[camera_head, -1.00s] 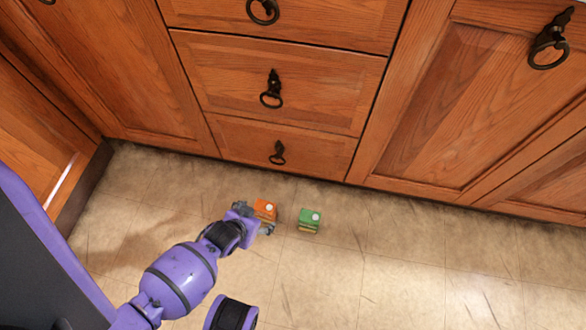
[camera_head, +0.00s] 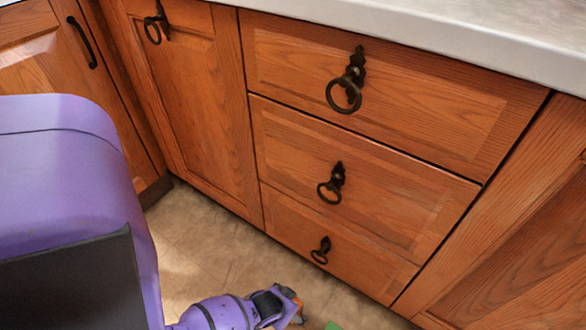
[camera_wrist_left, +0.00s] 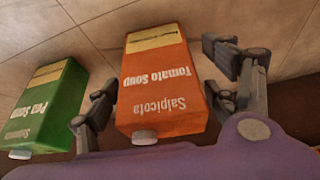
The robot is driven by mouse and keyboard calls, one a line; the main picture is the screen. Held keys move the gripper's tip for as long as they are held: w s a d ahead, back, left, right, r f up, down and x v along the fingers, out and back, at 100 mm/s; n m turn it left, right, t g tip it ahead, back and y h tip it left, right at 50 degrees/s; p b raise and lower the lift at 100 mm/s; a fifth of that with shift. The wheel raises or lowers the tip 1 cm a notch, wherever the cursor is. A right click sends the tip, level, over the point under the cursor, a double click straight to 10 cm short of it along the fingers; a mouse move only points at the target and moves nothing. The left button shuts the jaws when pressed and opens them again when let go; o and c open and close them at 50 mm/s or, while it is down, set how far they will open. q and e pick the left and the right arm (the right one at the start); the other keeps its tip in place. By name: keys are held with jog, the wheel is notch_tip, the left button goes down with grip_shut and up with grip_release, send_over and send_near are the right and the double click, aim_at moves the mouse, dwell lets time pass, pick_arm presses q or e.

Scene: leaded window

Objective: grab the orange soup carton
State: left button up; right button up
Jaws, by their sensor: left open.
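The orange tomato soup carton (camera_wrist_left: 160,85) fills the middle of the left wrist view, with its white cap toward the camera. My left gripper (camera_wrist_left: 165,78) is open, with one finger on each side of this carton. A gap shows between the carton and the right finger; whether the left finger touches it I cannot tell. In the head view the left gripper (camera_head: 296,307) is at the bottom edge, and only a sliver of orange shows beside it. My right gripper is not in view.
A green pea soup carton (camera_wrist_left: 45,105) stands close by, left of the left finger in the wrist view; its top edge shows in the head view (camera_head: 333,326). Wooden drawers (camera_head: 340,190) with dark ring pulls rise behind the tiled floor (camera_head: 200,235). A pale countertop (camera_head: 470,30) is above.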

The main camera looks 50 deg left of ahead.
pick_arm(q)
jog(key=shift+w+f, duration=0.1)
jog(key=shift+f, duration=0.05)
jog(key=shift+c, duration=0.4)
jog(key=c, duration=1.3)
